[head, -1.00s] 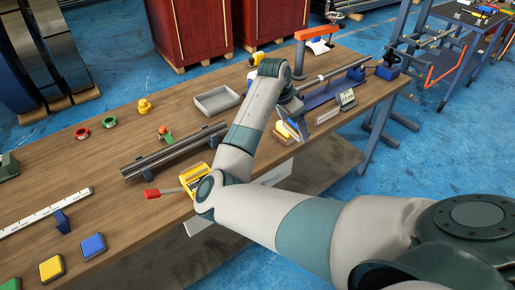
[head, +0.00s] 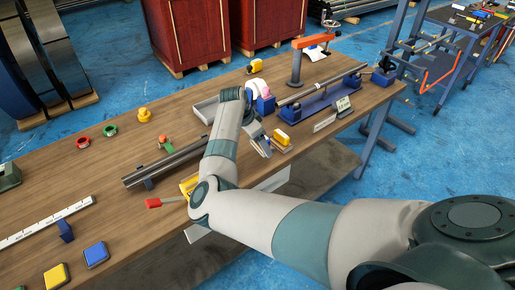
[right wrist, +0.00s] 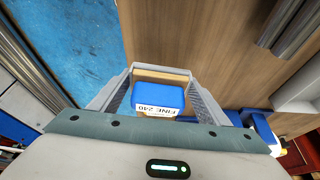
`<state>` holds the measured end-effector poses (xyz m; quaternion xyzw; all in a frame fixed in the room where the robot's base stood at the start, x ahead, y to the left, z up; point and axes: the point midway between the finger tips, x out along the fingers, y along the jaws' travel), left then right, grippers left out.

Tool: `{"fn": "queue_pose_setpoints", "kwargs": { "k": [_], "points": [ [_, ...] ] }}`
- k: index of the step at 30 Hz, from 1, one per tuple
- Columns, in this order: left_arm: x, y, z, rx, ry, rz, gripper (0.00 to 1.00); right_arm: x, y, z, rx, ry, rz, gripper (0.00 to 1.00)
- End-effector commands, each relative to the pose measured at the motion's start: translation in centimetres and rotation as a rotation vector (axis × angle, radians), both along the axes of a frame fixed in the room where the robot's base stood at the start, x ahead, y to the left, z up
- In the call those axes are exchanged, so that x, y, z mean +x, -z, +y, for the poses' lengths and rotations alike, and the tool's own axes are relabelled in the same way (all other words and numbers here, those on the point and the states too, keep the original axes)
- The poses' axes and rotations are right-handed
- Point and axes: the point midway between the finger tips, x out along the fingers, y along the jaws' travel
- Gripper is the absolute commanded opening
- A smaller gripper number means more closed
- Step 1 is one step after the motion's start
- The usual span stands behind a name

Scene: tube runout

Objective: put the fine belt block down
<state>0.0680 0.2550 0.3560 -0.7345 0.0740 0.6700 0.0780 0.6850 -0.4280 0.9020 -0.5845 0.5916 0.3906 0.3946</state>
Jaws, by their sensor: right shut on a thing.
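The fine belt block (right wrist: 158,96) shows in the right wrist view as a blue block with a white "FINE 240" label, with a tan piece at its far side. My right gripper (right wrist: 160,88) is shut on it, one finger at each side. In the head view the right gripper (head: 262,148) is over the front part of the workbench, just left of a small yellow block. The held block cannot be made out clearly there. I cannot tell whether it touches the bench. My left gripper is not in view.
The wooden bench (head: 105,165) carries a steel tube on supports (head: 165,162) left of my arm. A grey tray (head: 204,108) is partly behind my arm. The yellow block (head: 282,137) and blue tube stand (head: 320,103) are to the right.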

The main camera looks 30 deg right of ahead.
Motion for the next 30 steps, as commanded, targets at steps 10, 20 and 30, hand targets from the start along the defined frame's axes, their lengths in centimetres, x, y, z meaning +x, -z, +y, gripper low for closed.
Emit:
{"fn": "queue_pose_setpoints", "kwargs": {
  "k": [10, 20, 30],
  "points": [
    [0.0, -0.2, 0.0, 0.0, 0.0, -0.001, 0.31, 0.6, 0.4, 0.5, 0.0, 0.001, -0.001, 0.52],
    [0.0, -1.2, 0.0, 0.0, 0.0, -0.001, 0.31, 0.5, 2.0, 0.5, 0.001, -0.002, 0.003, 0.52],
    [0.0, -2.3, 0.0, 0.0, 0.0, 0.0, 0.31, 0.5, 4.1, 0.5, 0.001, 0.0, -0.001, 0.52]
  ]
}}
